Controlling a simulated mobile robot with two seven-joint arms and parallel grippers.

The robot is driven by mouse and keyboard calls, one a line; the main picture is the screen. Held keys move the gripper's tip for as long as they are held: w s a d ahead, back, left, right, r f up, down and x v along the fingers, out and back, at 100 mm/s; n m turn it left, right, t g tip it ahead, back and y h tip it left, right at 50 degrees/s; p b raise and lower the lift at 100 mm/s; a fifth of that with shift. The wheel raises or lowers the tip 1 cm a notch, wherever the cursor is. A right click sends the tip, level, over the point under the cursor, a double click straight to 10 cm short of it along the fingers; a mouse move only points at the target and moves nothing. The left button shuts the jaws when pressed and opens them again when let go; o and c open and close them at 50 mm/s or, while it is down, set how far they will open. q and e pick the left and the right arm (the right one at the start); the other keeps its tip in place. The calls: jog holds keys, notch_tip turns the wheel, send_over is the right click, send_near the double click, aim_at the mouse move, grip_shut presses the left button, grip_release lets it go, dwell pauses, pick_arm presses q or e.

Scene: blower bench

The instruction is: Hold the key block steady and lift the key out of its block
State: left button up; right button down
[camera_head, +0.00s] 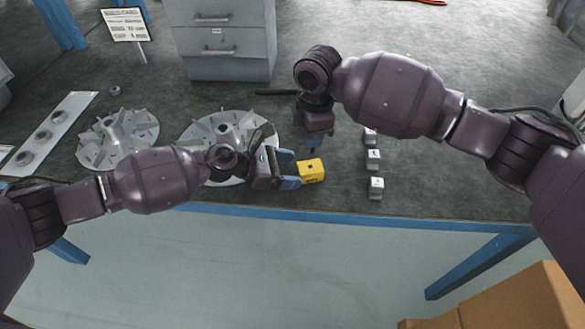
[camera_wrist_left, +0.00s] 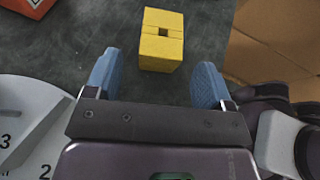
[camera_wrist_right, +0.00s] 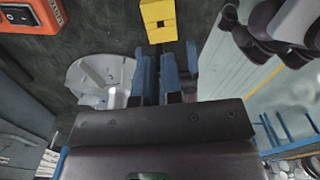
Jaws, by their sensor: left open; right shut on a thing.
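The yellow key block (camera_head: 311,171) stands on the bench near its front edge. The left wrist view shows the block (camera_wrist_left: 160,55) with a dark square hole and a slot across its top. My right gripper (camera_head: 316,143) is shut above and behind the block. In the right wrist view its fingers (camera_wrist_right: 160,65) are close together, with the block (camera_wrist_right: 158,20) beyond their tips. The key between them is mostly hidden; only a dark sliver shows.
Two grey impellers (camera_head: 118,140) stand to the left, one partly behind my left arm. Several small pale cubes (camera_head: 376,187) form a row right of the block. An orange box (camera_wrist_right: 30,15) shows in the right wrist view. The bench's blue front edge (camera_head: 400,220) is close.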

pick_arm(q)
jog(key=v, duration=1.1)
